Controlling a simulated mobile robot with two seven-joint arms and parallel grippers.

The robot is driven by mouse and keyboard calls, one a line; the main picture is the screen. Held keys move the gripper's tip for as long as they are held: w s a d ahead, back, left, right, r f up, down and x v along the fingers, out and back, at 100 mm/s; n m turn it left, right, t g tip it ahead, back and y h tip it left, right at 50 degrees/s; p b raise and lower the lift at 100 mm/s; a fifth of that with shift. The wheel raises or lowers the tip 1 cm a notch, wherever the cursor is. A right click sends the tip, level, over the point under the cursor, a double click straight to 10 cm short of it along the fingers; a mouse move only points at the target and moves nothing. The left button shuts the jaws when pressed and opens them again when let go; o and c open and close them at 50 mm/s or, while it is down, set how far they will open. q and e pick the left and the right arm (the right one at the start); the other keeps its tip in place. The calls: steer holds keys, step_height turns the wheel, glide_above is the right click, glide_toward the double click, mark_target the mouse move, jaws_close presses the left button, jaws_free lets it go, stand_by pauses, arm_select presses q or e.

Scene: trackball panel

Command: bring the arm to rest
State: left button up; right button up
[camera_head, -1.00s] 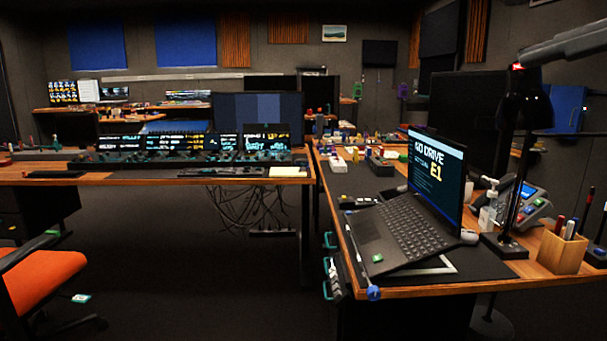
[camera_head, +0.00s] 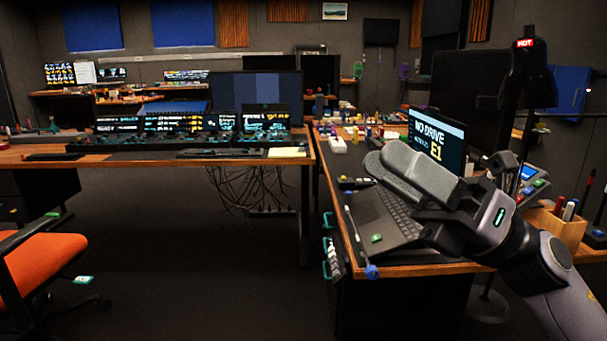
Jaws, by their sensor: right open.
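My right gripper (camera_head: 385,172) is in the head view at the right. It comes in from the lower right corner, in front of the open laptop. Its fingers point to the upper left, and it is open with nothing seen in it. The laptop screen (camera_head: 440,138) reads "NO DRIVE E1". My left gripper is not in view.
A long control desk (camera_head: 90,160) stands at the left. An orange chair (camera_head: 35,262) is at lower left. The floor between is clear.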

steer(key=w+d+f+m+t+h, duration=0.2)
steer(key=f+m+t+h, duration=0.35)
steer(key=f+m, duration=0.45)
steer(key=w+d+f+m+t+h, duration=0.1)
steer(key=d+f+m+t+h, duration=0.2)
steer(key=f+m+t+h, duration=0.65)
steer(key=w+d+f+m+h, duration=0.2)
steer(key=f+m, duration=0.6)
steer(key=m, duration=0.5)
steer(key=s+d+f+m+g+h, duration=0.15)
steer(key=s+f+m+g, duration=0.3)
steer(key=s+f, duration=0.55)
steer(key=s+d+f+m+g+h, duration=0.1)
steer(key=s+f+m+g+h, duration=0.4)
steer(key=f, duration=0.9)
steer(key=s+d+r+m+y+p, duration=0.1)
steer(key=s+r+p, duration=0.2)
steer(key=r+p, duration=1)
steer(key=p, duration=0.3)
steer(key=shift+d+r+t+y, duration=0.15)
steer(key=shift+r+t+y, duration=0.05)
steer(key=shift+t+y, duration=0.15)
